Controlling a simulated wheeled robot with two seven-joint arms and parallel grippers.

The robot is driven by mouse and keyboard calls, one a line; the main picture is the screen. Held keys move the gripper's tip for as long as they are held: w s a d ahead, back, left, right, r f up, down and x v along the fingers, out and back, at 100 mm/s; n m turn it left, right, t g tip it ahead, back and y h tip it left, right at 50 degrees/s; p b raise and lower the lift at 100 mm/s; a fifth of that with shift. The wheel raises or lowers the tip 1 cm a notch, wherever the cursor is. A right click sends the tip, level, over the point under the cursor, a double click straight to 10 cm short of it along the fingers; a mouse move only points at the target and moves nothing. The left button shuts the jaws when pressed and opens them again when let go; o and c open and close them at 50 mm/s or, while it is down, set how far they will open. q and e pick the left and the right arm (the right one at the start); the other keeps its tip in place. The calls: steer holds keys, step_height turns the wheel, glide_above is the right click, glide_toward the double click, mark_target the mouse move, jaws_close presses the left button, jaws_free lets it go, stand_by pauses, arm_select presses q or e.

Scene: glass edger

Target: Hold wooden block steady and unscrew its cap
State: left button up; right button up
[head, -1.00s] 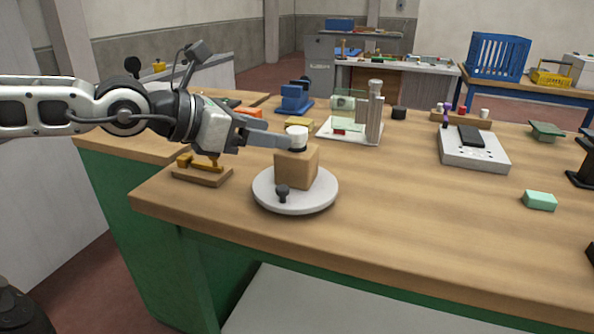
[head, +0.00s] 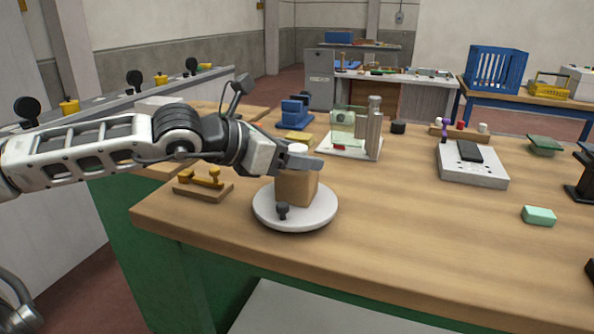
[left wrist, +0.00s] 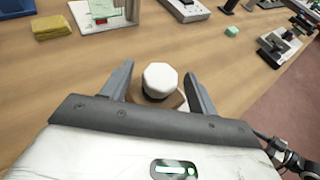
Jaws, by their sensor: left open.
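The wooden block (head: 297,188) stands upright on a round white turntable (head: 325,212) near the table's front left. A white cap (head: 297,149) sits on its top. In the left wrist view the white faceted cap (left wrist: 160,78) shows from above, with a little of the block (left wrist: 174,102) around it. My left gripper (head: 303,163) is open, at the top of the block. Its fingers (left wrist: 158,85) stand on either side of the cap, with gaps showing. Part of the block's top is hidden behind the near finger in the head view. My right gripper is not identifiable.
A wooden stand with brass parts (head: 204,183) is left of the turntable. A dark knob (head: 283,210) stands at the turntable's front. Behind are a glass fixture (head: 348,146) and a blue device (head: 295,113). Bare tabletop lies to the right, before a grey device (head: 470,167).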

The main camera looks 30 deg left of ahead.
arm_select(q)
steer(key=shift+w+p, duration=0.45)
steer(key=shift+p, duration=0.1)
steer(key=shift+w+d+f+p, duration=0.4)
steer(key=shift+w+f, duration=0.1)
steer(key=shift+w, duration=0.05)
steer(key=c, duration=1.1)
